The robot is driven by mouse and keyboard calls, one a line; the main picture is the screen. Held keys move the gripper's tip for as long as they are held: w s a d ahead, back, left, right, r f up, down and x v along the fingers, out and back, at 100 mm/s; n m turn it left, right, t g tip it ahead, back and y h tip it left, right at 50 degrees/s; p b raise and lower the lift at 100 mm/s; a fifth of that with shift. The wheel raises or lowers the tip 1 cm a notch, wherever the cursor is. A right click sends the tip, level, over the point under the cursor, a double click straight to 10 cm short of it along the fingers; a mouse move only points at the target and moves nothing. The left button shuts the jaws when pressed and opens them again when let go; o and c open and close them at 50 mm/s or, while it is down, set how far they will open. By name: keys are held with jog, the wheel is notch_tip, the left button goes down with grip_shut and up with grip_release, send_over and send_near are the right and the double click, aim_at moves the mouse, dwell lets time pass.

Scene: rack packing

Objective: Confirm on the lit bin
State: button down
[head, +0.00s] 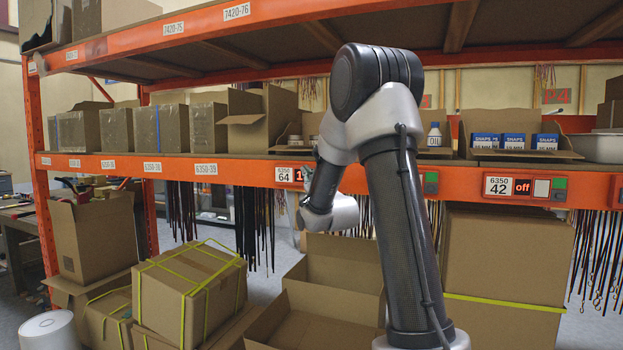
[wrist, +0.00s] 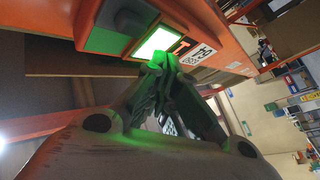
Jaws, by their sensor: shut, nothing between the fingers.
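A lit bin button (wrist: 155,43) glows white-green on the orange shelf beam in the wrist view. Beside it are a dark green panel (wrist: 112,36), a small red display and a white number label (wrist: 200,56). My gripper (wrist: 164,64) is shut and empty, its fingertips right at the lower edge of the lit button; I cannot tell if they touch. The lit button is hidden there.
Another module, 6350 42 (head: 497,186), reads off, with an unlit white button. The orange beam (head: 235,172) spans the rack. Cartons (head: 190,290) stand below, and dark cords hang under the beam.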

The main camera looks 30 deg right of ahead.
jog(key=shift+w+d, duration=0.25)
jog(key=shift+d, duration=0.1)
dwell(0.5)
jog(key=shift+a, duration=0.1)
jog(key=shift+s+a, duration=0.55)
jog(key=shift+s+a, duration=0.75)
jog(key=shift+a, duration=0.25)
jog(key=shift+s+a, duration=0.75)
jog(key=shift+a, duration=0.25)
